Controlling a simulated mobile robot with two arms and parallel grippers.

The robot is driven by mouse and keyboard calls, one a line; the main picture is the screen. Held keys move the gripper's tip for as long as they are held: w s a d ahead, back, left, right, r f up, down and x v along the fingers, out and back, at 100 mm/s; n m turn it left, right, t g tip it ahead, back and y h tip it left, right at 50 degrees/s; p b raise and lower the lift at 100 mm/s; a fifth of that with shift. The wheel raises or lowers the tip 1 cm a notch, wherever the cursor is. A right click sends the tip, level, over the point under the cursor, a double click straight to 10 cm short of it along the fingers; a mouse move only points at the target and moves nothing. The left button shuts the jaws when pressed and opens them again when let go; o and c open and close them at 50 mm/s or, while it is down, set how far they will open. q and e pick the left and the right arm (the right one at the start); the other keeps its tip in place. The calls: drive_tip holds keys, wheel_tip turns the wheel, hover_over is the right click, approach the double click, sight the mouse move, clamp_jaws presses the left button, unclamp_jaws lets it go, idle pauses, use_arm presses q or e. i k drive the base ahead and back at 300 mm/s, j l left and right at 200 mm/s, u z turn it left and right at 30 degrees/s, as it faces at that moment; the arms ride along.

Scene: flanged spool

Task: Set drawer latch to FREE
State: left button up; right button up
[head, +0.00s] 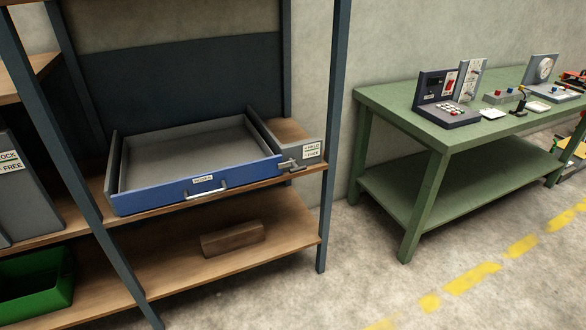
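A drawer with a blue front (200,188) and a silver handle (208,188) sits on the middle shelf of a rack. Its grey tray is open at the top and looks empty. A small metal latch (289,164) is at the right end of the drawer front. Beside it, a grey block carries a white label (312,151) with two lines; the lower one seems to read FREE. The latch's exact setting is too small to tell. Neither of my grippers is in the head view.
A dark rack post (333,130) stands right of the latch, another (100,215) crosses left. A brown block (232,239) and a green bin (38,285) are on the lower shelf. A grey panel labelled LOCK and FREE (14,190) is far left. A green table (400,105) with devices stands right; floor between is clear.

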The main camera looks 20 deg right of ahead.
sight(295, 168)
drive_tip(key=i+l+z, duration=0.4)
drive_tip(key=i, duration=0.2)
drive_tip(key=i+l+z, duration=0.2)
drive_tip(key=i+z, duration=0.15)
drive_tip(key=i, duration=0.25)
drive_tip(key=i+z, duration=0.4)
drive_tip(key=i, duration=0.25)
